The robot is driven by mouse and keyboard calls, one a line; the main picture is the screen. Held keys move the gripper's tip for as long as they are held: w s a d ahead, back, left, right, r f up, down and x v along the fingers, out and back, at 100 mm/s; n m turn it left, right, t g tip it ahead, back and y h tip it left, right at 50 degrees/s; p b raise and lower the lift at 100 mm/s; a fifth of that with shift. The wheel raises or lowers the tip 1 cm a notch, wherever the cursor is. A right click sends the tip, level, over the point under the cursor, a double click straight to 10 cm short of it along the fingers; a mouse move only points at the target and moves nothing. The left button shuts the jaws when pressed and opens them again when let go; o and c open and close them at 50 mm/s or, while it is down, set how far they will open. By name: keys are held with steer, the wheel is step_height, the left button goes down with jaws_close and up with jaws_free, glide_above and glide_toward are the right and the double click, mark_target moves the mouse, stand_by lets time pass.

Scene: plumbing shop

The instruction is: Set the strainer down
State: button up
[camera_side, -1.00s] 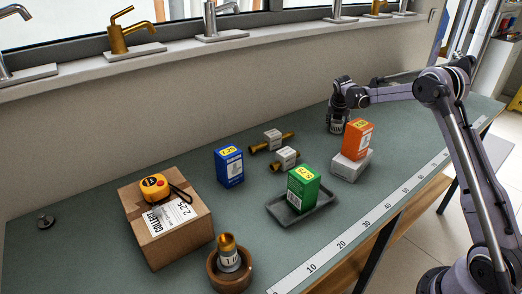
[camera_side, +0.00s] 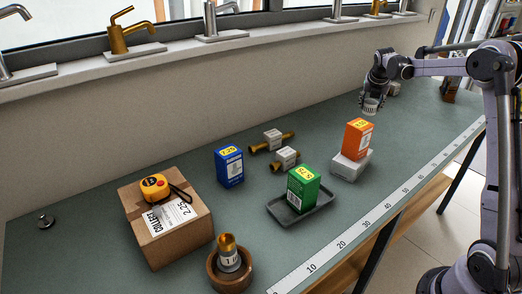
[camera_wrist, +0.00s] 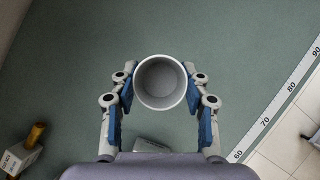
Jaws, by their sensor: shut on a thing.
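My gripper (camera_side: 373,92) is shut on the strainer (camera_side: 370,106), a small pale cup-like piece with a ribbed lower side. In the side view it hangs over the far part of the bench, behind the orange box. In the wrist view the strainer (camera_wrist: 160,82) shows its round white rim and hollow inside, between the two blue-padded fingers of my gripper (camera_wrist: 160,90). Bare green bench top (camera_wrist: 215,40) lies around it in that view. I cannot tell the exact gap between its underside and the bench.
An orange box (camera_side: 358,140) stands on a white box (camera_side: 350,166). A green box (camera_side: 302,190) stands in a grey tray (camera_side: 285,219). Two labelled brass fittings (camera_side: 286,158), a blue box (camera_side: 229,167) and a carton (camera_side: 168,240) stand left. A ruler strip (camera_side: 385,212) follows the front edge.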

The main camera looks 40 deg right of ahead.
steer(key=s+d+m+g, duration=0.2)
steer(key=s+m, duration=0.3)
steer(key=s, duration=2.5)
steer(key=shift+h, duration=0.4)
steer(key=w+f, duration=0.2)
steer(key=w, duration=0.1)
steer(key=w+a+f, duration=0.1)
steer(key=w+f, duration=0.1)
steer(key=w, duration=0.2)
steer(key=w+f, duration=0.2)
steer(key=w, duration=0.2)
steer(key=shift+a, duration=0.2)
steer(key=shift+f, duration=2)
steer(key=shift+f, duration=0.2)
steer(key=o, duration=0.8)
steer(key=shift+r, duration=0.1)
steer(key=v, duration=1.2)
steer(key=shift+w, duration=0.15)
